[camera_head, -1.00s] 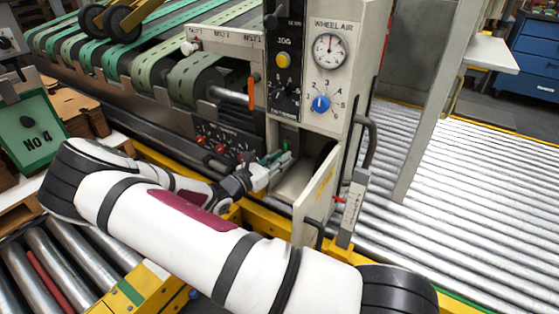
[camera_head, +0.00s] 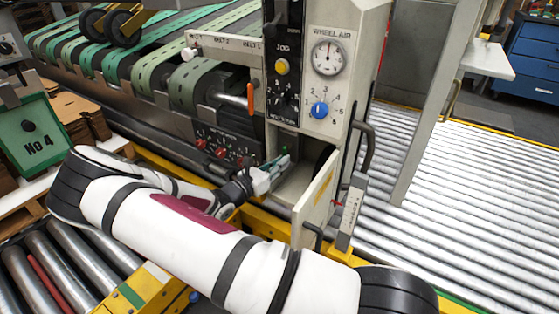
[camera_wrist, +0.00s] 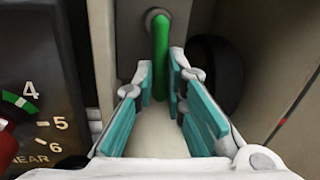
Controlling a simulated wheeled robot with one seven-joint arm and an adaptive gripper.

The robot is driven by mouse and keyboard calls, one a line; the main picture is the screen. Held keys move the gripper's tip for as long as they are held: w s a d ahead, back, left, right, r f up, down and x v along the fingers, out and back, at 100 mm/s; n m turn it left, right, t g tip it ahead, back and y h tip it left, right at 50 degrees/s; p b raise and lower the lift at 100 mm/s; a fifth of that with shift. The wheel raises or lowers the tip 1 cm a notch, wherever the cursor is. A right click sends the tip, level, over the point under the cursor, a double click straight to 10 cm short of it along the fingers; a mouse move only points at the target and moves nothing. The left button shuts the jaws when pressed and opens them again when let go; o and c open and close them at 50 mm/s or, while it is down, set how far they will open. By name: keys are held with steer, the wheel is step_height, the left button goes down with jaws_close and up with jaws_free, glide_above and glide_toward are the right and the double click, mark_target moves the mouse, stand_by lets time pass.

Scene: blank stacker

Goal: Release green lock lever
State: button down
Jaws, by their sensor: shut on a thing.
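The green lock lever (camera_wrist: 160,52) shows in the wrist view as a green rod hanging from a round pivot on a grey plate inside the open compartment. It points downward. My gripper (camera_wrist: 160,85) has teal-padded fingers on both sides of the lever's lower part, closed on it at the tips. In the head view my gripper (camera_head: 275,168) reaches into the compartment under the control panel. The lever is mostly hidden there by the fingers.
The compartment's open door (camera_head: 316,205) stands just right of my gripper. A control panel (camera_head: 285,70) with knobs and a gauge (camera_head: 328,57) is above. A numbered dial (camera_wrist: 30,115) is close on the left in the wrist view. A dark round opening (camera_wrist: 215,75) lies to the right.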

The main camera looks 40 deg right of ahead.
steer(key=n+p, duration=0.1)
steer(key=s+n+p, duration=0.1)
steer(key=n+p, duration=0.1)
steer(key=shift+s+d+r+h, duration=0.1)
steer(key=shift+d+r+h, duration=0.1)
steer(key=shift+h, duration=0.1)
steer(key=n+p, duration=0.1)
steer(key=n, duration=0.1)
steer(key=s+n+t+p, duration=0.1)
steer(key=n, duration=0.1)
steer(key=shift+d+r, duration=0.2)
steer(key=shift+s+d+r+n+t+h+p, duration=0.1)
steer(key=shift+s+r+n+t+p, duration=0.15)
steer(key=shift+n+p, duration=0.6)
steer(key=shift+s+d+r+n+t+h+p, duration=0.1)
steer(key=shift+s+r+n+t+p, duration=0.2)
steer(key=shift+n, duration=1.2)
steer(key=shift+s+r+n+t+h+p, duration=0.15)
steer(key=shift+n+t+p, duration=0.25)
steer(key=shift+n, duration=1.05)
steer(key=c, duration=1.9)
jaws_free()
steer(key=shift+a, duration=0.1)
